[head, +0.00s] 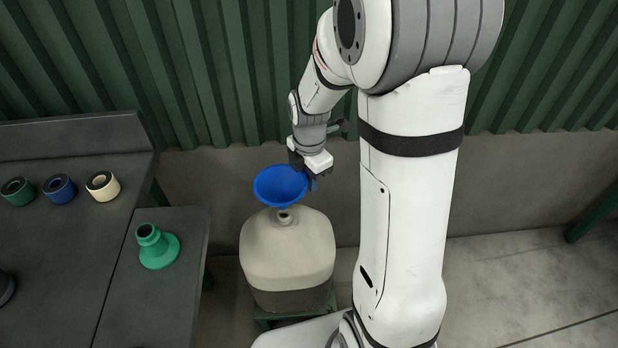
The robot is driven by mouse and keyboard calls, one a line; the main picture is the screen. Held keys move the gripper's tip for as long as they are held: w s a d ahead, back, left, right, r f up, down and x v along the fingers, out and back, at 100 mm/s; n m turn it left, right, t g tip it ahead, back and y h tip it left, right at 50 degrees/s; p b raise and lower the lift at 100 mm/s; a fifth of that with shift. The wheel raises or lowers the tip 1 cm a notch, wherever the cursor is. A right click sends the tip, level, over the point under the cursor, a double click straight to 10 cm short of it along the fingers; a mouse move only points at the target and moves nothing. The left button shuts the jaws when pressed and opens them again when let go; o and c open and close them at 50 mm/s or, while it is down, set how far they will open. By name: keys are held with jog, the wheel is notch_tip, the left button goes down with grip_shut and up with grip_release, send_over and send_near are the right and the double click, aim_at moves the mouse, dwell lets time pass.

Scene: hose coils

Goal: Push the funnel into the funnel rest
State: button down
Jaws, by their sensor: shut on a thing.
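A blue funnel (280,185), wide mouth up, is at the upper side of a pale jug (287,255). My gripper (311,176) is shut on the right side of the funnel's rim. The jug's small neck (285,216) shows just below the funnel in the picture. The funnel's spout is hidden, and I cannot tell whether it touches the jug. A green flared piece (158,247) with an open neck stands on the low side table. I cannot tell for sure which thing is the funnel rest.
On the dark bench (60,265) at left stand a green ring (17,191), a blue ring (60,188) and a cream ring (103,186). The jug is on a low dark stand (290,312). A low wall and green corrugated panels are behind. Bare floor lies at right.

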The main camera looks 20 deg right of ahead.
jog(key=shift+r+p, duration=1.75)
jog(key=shift+r, duration=0.85)
